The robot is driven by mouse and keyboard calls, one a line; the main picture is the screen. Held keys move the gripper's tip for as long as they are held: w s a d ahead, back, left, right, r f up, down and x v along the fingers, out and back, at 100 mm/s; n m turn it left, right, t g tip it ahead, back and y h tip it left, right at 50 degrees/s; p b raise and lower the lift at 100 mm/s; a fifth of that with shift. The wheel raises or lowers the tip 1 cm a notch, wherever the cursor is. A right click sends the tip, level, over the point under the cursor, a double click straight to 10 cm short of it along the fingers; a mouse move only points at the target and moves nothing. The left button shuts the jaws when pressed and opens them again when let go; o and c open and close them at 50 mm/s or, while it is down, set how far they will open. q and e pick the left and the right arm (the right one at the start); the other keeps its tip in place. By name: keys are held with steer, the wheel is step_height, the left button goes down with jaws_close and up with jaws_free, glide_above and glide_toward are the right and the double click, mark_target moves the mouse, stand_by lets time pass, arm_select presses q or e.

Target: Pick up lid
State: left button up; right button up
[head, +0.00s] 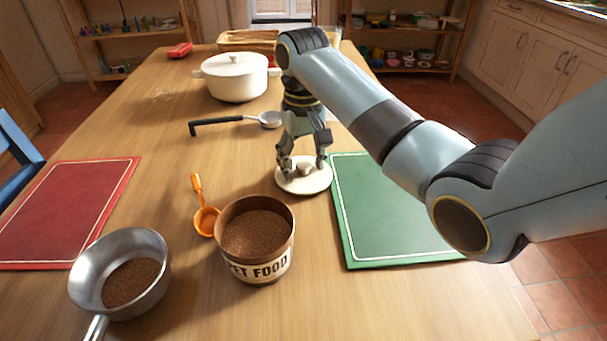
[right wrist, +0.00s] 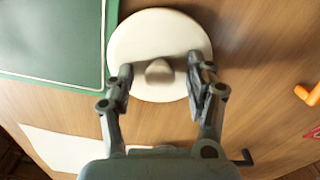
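The lid is a cream-white round disc (head: 303,187) with a small knob, lying flat on the wooden table left of the green mat. It also shows in the right wrist view (right wrist: 150,32), with its knob (right wrist: 159,71) in the middle. My right gripper (head: 302,165) points down over the lid. In the right wrist view the gripper (right wrist: 161,77) is open, with one finger on each side of the knob and a gap at both sides. I cannot tell whether the fingertips touch the lid. My left gripper is not in view.
A pet food tub (head: 255,265), orange scoop (head: 206,220) and metal pan (head: 120,245) stand in front. A red mat (head: 65,215) lies left; the green mat (head: 385,215) lies right. Behind are a ladle (head: 235,121) and white pot (head: 235,80).

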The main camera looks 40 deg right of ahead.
steer(key=c, duration=1.1)
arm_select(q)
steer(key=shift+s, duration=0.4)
arm_select(e)
steer(key=shift+o, duration=0.2)
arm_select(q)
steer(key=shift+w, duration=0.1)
arm_select(e)
steer(key=shift+r, duration=0.1)
